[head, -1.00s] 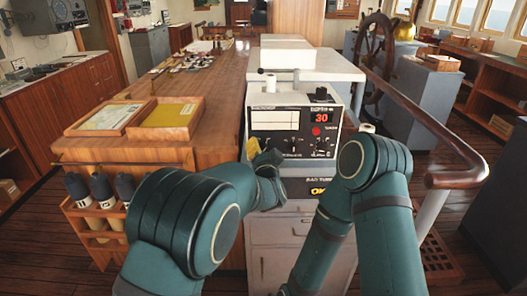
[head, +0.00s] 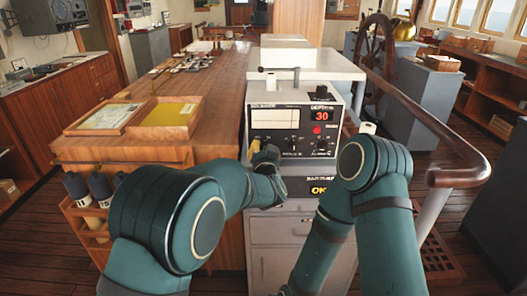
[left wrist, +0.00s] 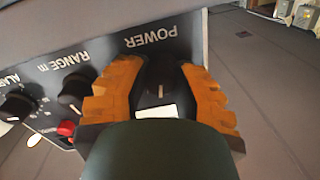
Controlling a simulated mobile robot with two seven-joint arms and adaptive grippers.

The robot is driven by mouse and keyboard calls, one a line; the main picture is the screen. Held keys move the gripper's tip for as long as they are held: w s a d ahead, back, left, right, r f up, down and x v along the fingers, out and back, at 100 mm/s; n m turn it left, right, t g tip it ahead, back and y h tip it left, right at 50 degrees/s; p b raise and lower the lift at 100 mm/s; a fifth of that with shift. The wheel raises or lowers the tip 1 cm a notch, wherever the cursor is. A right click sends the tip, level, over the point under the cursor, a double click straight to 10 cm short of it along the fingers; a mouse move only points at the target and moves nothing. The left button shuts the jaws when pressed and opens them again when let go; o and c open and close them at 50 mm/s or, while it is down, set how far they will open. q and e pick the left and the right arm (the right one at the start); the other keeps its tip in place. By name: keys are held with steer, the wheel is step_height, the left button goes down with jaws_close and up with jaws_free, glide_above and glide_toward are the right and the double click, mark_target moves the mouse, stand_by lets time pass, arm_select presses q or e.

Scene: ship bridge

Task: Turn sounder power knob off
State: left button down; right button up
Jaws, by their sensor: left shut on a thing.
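The sounder (head: 296,99) is a grey-white box with a black front, a paper chart window and a red display (head: 320,115) lit with "30". In the left wrist view the word POWER shows upside down above a black power knob (left wrist: 160,92) with a white pointer mark. My left gripper (left wrist: 160,84) has its orange fingertips on both sides of this knob and is shut on it. In the head view the left gripper (head: 264,156) is at the panel's lower left, partly hidden by its own wrist. My right gripper is not in view; only its arm shows.
The range knob (left wrist: 74,91) and a red button (left wrist: 66,128) sit beside the left gripper. A wooden chart table (head: 205,95) stands left of the sounder. A curved wooden handrail (head: 440,130) is on the right.

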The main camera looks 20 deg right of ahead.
arm_select(q)
steer(key=n, duration=0.4)
steer(key=shift+r+n+g, duration=0.1)
steer(key=shift+n+g, duration=0.2)
steer(key=shift+n, duration=1.8)
steer(key=c, duration=0.7)
jaws_free()
steer(key=v, duration=1.2)
steer(key=shift+a, duration=0.1)
